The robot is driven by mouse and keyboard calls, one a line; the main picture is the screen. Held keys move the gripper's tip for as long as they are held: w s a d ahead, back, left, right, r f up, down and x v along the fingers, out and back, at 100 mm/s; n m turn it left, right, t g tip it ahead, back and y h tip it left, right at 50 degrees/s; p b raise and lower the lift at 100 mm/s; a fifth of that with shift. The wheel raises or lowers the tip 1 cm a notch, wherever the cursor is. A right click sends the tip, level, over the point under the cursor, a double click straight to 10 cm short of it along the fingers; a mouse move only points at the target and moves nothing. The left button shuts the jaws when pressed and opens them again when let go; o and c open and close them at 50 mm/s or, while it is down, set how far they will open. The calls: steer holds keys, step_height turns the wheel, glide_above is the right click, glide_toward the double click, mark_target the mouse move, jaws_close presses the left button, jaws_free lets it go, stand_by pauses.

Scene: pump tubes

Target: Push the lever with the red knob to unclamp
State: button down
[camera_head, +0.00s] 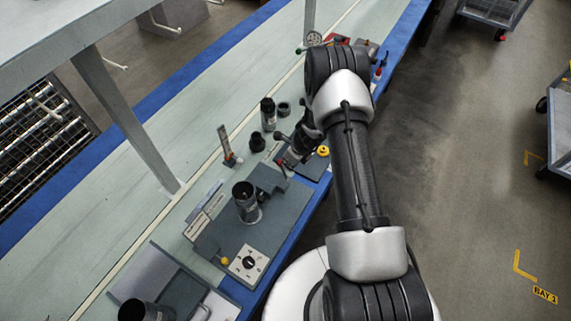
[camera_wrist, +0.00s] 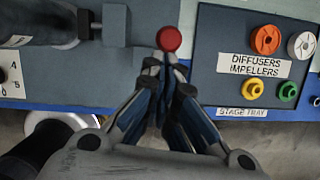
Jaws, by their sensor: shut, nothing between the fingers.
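The red knob (camera_wrist: 168,39) shows just beyond the fingertips in the wrist view. Its lever arm cannot be clearly made out there. My gripper (camera_wrist: 166,62) is shut and empty, its tips very close to the knob; whether they touch I cannot tell. In the head view my gripper (camera_head: 287,164) is low over the right end of the grey clamp plate (camera_head: 270,232). A dark grey clamp block (camera_head: 270,179) stands beside a dark upright tube (camera_head: 246,201). The block also shows left of the knob in the wrist view (camera_wrist: 115,25).
A stage tray (camera_wrist: 222,75) with orange, white, yellow and green parts lies right of the gripper in the wrist view. A numbered dial (camera_head: 249,263) sits at the plate's near end. Dark cylinders (camera_head: 268,112) stand farther back on the bench.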

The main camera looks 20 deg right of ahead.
steer(key=w+a+p+v, duration=0.1)
steer(key=p+v, duration=0.2)
steer(key=v, duration=0.7)
steer(key=shift+w+a+r+p, duration=0.3)
steer(key=shift+a+r+p, duration=0.1)
steer(key=shift+r, duration=0.15)
